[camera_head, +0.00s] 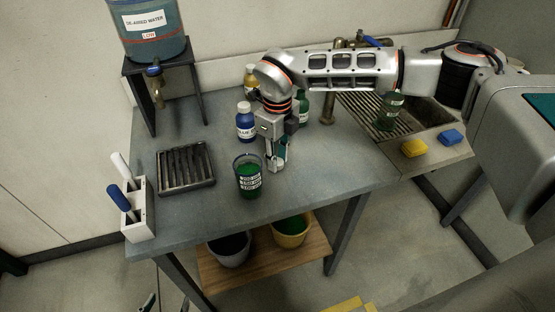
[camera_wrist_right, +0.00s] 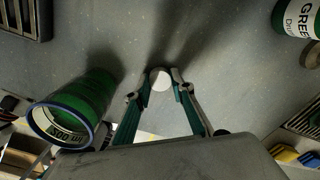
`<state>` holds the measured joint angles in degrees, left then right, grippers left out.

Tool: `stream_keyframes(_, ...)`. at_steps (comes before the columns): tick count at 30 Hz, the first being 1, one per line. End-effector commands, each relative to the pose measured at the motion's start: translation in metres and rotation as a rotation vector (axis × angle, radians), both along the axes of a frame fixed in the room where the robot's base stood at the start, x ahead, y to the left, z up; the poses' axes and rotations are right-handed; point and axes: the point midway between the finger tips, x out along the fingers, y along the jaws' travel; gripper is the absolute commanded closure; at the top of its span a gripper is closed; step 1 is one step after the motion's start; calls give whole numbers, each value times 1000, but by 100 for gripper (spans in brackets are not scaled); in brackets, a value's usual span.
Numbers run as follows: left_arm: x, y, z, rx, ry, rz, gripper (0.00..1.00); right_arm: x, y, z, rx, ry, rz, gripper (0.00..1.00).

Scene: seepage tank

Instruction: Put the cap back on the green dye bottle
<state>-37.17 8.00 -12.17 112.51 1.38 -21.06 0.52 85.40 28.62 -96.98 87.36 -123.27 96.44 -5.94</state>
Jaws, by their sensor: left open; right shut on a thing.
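The green dye bottle (camera_head: 303,112) stands on the bench, partly hidden behind my right arm in the head view. Part of it shows at the upper right of the right wrist view (camera_wrist_right: 294,18), with its mouth out of frame. My right gripper (camera_head: 278,166) points down and is shut on a small white cap (camera_wrist_right: 160,79), held between its fingertips. The cap is apart from the bottle, which stands beyond the gripper and to its right. My left gripper (camera_head: 166,304) is open, with only its tips showing at the bottom edge, below the bench.
A green-filled beaker (camera_head: 249,181) stands close left of my right gripper. A blue dye bottle (camera_head: 246,124) and a yellow one (camera_head: 251,78) stand near the green bottle. Another beaker (camera_head: 388,117) stands on the drainer.

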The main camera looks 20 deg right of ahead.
Motion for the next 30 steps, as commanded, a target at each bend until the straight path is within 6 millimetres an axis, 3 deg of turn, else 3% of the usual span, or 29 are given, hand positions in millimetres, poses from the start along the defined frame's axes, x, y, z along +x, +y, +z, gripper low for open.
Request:
stream_keyframes(8,0,0,-1,0,1,0,44,1,0,31,1,-4,-1,83)
stream_keyframes(21,-1,0,-4,1,4,0,44,1,0,147,0,-6,0,83)
stream_keyframes(30,-1,0,-4,1,4,0,44,1,0,191,0,-2,-1,83)
